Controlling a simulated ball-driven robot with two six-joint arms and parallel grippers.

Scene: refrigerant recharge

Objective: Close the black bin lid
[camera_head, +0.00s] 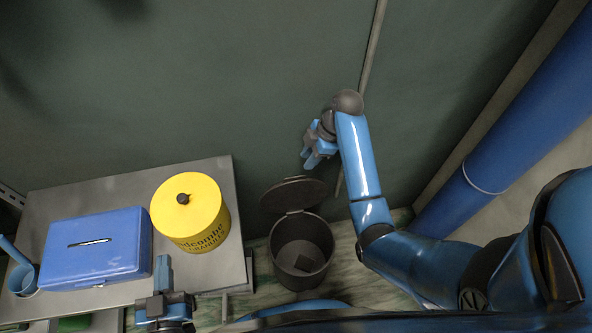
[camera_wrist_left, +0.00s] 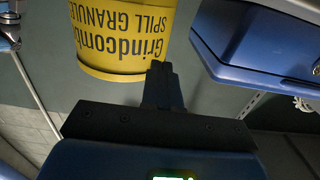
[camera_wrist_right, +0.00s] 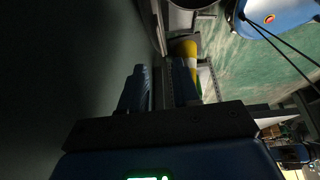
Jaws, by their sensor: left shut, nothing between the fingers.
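The black bin (camera_head: 301,272) stands on the floor right of the bench, its mouth open with a dark item inside. Its round black lid (camera_head: 293,193) is raised at the back of the rim, leaning up near the wall. My right gripper (camera_head: 309,160) is open and empty, above and slightly right of the lid, apart from it in the head view. Its two separated fingers show in the right wrist view (camera_wrist_right: 158,88). My left gripper (camera_head: 164,264) is shut and empty at the bench front, and its closed fingers show in the left wrist view (camera_wrist_left: 161,80).
A yellow granules tub (camera_head: 191,214) and a blue box (camera_head: 95,246) stand on the grey bench (camera_head: 120,187), with a blue cup (camera_head: 22,279) at its left end. A dark wall (camera_head: 230,80) runs behind. A large blue pipe (camera_head: 510,120) slants at the right.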

